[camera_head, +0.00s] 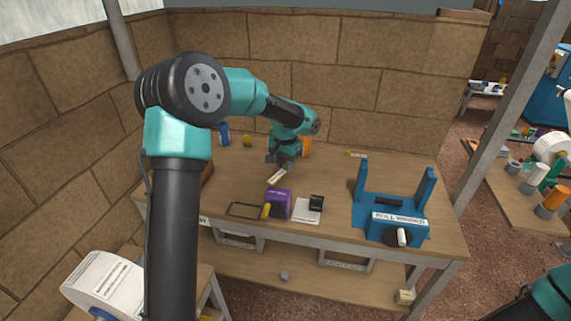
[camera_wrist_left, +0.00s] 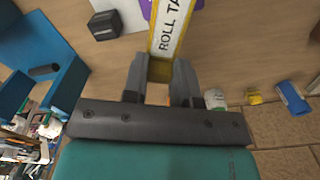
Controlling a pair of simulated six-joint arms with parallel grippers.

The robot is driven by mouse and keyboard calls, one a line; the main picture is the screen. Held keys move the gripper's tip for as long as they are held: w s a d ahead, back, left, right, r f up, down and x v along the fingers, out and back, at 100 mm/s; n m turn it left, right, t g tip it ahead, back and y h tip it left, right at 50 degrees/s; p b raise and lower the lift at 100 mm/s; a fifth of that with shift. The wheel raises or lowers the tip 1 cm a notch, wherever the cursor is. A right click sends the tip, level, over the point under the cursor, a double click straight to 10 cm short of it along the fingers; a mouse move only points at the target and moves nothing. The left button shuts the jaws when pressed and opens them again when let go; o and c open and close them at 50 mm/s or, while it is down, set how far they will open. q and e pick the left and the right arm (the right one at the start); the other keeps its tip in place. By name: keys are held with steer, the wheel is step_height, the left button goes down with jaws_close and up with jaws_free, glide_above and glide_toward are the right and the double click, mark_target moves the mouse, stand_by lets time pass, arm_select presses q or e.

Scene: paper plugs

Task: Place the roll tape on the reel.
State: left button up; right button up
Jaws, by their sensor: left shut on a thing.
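The roll tape (camera_wrist_left: 170,30) is a narrow white piece with yellow edges and printed lettering. My left gripper (camera_wrist_left: 161,78) is shut on its near end in the wrist view. In the head view the left gripper (camera_head: 282,160) points down over the bench, with the pale tape (camera_head: 277,176) below it. I cannot tell whether the tape touches the bench. The reel stand (camera_head: 400,220) is blue with two uprights, a dark bar between them and a crank at the front. It stands apart at the right; part of it shows in the wrist view (camera_wrist_left: 65,80). My right gripper is out of frame.
A purple box (camera_head: 278,204), a black cube (camera_head: 316,202) on a white card and a wire frame (camera_head: 243,210) lie near the front edge. A blue can (camera_head: 223,133) stands at the back. Bare bench (camera_head: 336,175) lies between the tape and stand.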

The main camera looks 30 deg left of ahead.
arm_select(q)
steer(key=shift+f, duration=0.15)
step_height(320, 180, down, 6)
steer(key=shift+f, duration=0.25)
stand_by(0.4)
steer(key=shift+f, duration=0.2)
stand_by(0.4)
steer(key=o, duration=1)
steer(key=shift+o, duration=0.2)
step_height(320, 180, up, 18)
steer(key=shift+f, duration=0.25)
